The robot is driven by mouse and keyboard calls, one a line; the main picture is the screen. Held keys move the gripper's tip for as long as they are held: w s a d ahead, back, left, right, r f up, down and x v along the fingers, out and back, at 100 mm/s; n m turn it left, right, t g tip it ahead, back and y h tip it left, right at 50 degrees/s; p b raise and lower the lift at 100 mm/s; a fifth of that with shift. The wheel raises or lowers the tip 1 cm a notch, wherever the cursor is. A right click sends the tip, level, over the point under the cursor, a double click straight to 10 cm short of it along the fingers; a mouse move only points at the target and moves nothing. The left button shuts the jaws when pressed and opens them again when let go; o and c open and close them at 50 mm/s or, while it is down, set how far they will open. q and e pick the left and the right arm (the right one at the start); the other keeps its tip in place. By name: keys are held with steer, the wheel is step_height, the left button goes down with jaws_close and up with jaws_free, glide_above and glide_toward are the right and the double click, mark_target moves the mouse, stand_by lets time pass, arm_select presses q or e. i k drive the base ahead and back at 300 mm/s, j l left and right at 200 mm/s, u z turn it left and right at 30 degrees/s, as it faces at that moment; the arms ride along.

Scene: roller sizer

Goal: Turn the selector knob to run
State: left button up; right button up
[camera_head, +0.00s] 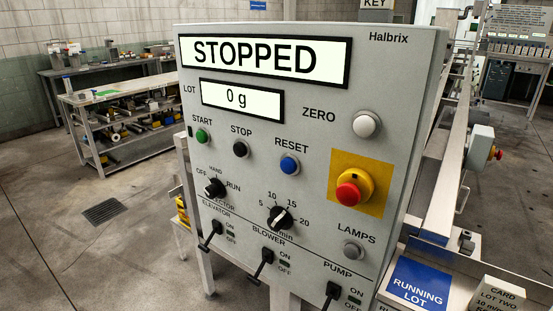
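The grey control panel (300,150) stands upright and fills the middle of the head view. The black selector knob (215,188) sits at its lower left, below the labels OFF and HAND and left of RUN. The knob is small here, and I cannot tell surely which label it points to. The upper display (264,57) reads STOPPED. The smaller lot display (241,99) reads 0 g. Neither of my grippers shows in this view.
A green START button (202,136), black STOP button (240,149) and blue RESET button (289,165) sit above the knob. A timer dial (280,218) and red emergency stop (348,194) are to its right. Lever switches (210,235) line the bottom. Floor at left is clear.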

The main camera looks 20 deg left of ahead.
mark_target(215, 189)
steer(key=i+j+z, duration=0.1)
steer(key=j+z, duration=0.2)
steer(key=j, duration=1.15)
steer(key=j+z, duration=0.25)
steer(key=j, duration=1.15)
